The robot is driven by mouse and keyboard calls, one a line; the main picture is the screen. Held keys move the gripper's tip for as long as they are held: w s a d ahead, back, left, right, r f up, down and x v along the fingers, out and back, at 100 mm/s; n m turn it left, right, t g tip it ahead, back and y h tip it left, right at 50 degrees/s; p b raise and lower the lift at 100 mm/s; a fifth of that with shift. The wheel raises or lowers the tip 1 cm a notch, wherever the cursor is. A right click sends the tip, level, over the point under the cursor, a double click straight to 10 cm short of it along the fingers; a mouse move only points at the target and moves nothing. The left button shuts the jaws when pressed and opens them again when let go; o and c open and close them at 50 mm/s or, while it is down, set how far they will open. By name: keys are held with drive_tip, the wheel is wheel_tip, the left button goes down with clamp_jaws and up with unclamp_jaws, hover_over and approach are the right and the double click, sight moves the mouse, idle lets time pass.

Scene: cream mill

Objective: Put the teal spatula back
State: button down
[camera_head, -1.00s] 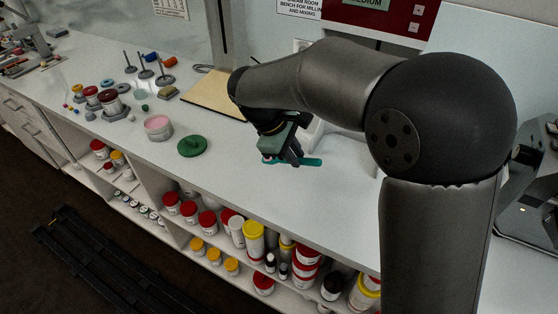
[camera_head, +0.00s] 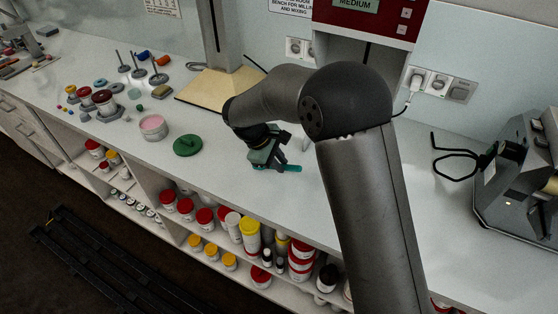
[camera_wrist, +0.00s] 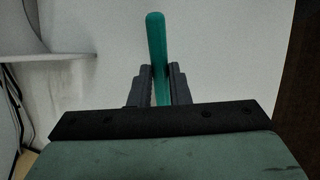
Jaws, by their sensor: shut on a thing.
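The teal spatula (camera_head: 290,168) sticks out to the right of my gripper (camera_head: 272,164) in the head view, low over the white bench top or on it; I cannot tell which. In the wrist view a straight teal length of the spatula (camera_wrist: 156,45) stands between the two dark fingers of my gripper (camera_wrist: 160,85), which are shut on it. The other end of the spatula is hidden by the gripper body.
A green lid (camera_head: 187,146) and a pink-filled tub (camera_head: 153,128) stand left of my gripper. A wooden-based stand (camera_head: 215,85) is behind.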

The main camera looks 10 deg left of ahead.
drive_tip(key=shift+f, duration=0.1)
drive_tip(key=shift+f, duration=0.15)
drive_tip(key=c, duration=1.4)
unclamp_jaws()
drive_tip(key=shift+o, duration=0.2)
drive_tip(key=shift+r, duration=0.3)
drive_tip(key=b+v, duration=0.1)
drive_tip(key=v, duration=1.1)
drive_tip(key=shift+b, duration=0.35)
